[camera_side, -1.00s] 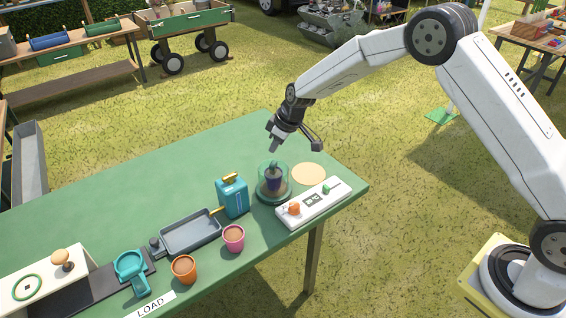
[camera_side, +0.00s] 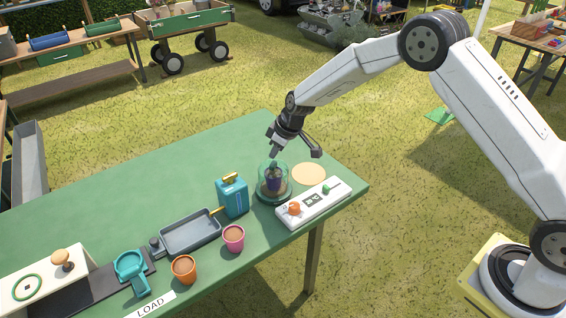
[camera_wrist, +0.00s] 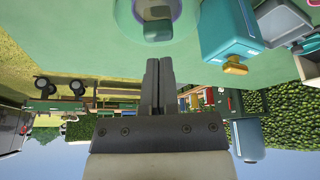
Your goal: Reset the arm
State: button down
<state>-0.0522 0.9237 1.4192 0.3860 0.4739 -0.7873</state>
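My gripper (camera_side: 271,152) is above the green table, just over a clear glass dome (camera_side: 262,186) with a green knob on top. In the wrist view my gripper's two fingers (camera_wrist: 158,68) lie together with nothing between them. The dome's knob (camera_wrist: 157,28) shows there beyond the fingertips, and the fingers appear apart from it. A dark purple pot (camera_side: 274,184) stands under the dome.
A blue can (camera_side: 232,198) stands left of the dome, and a control panel (camera_side: 315,203) lies right of it. A grey tray (camera_side: 190,236), a pink pot (camera_side: 233,238) and an orange pot (camera_side: 184,269) are further left. The table's back half is clear.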

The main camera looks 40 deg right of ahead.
jog(key=shift+f, duration=1.05)
dwell(0.4)
jog(key=shift+r, duration=3.5)
jog(key=shift+s+r, duration=0.1)
jog(key=s+d+r+m+h, duration=0.1)
jog(key=s+d+m, duration=0.2)
jog(key=s, duration=1.2)
jog(key=s+d+r+m+g+h, duration=0.1)
jog(key=s+d+r+m, duration=0.1)
jog(key=s, duration=1.4)
jog(key=shift+d+r+m, duration=0.3)
jog(key=shift+d+m, duration=0.2)
jog(key=shift+d, duration=0.1)
